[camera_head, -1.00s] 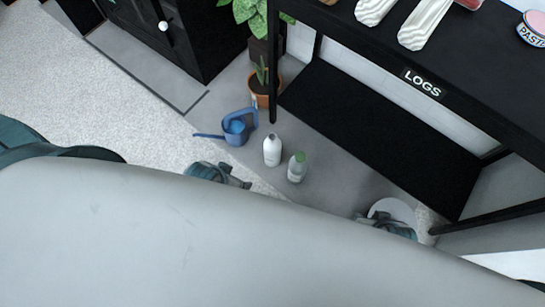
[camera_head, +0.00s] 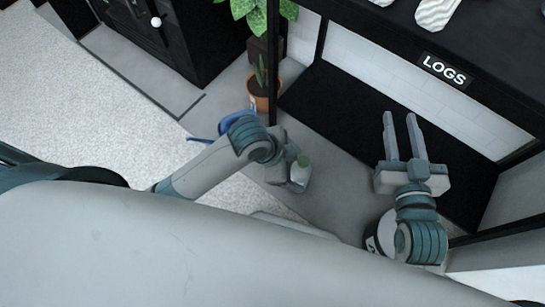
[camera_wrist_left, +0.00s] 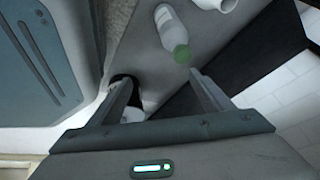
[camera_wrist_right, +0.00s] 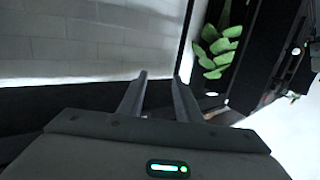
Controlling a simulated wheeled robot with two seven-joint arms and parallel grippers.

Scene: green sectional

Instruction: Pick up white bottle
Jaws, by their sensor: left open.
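A translucent bottle with a green cap (camera_head: 300,172) stands on the grey floor beside my left gripper. In the left wrist view this bottle (camera_wrist_left: 172,33) lies beyond my open, empty fingers (camera_wrist_left: 160,78). My right gripper (camera_head: 401,118) is open and empty over the black shelf base. Its parted fingers also show in the right wrist view (camera_wrist_right: 160,78).
A blue watering can (camera_head: 205,128) is partly covered by my left arm. A potted plant (camera_head: 262,95) stands by the shelf leg. The black lower shelf (camera_head: 335,100) and the top labelled LOGS (camera_head: 444,68) bound the right side. Pale carpet (camera_head: 80,105) is open at left.

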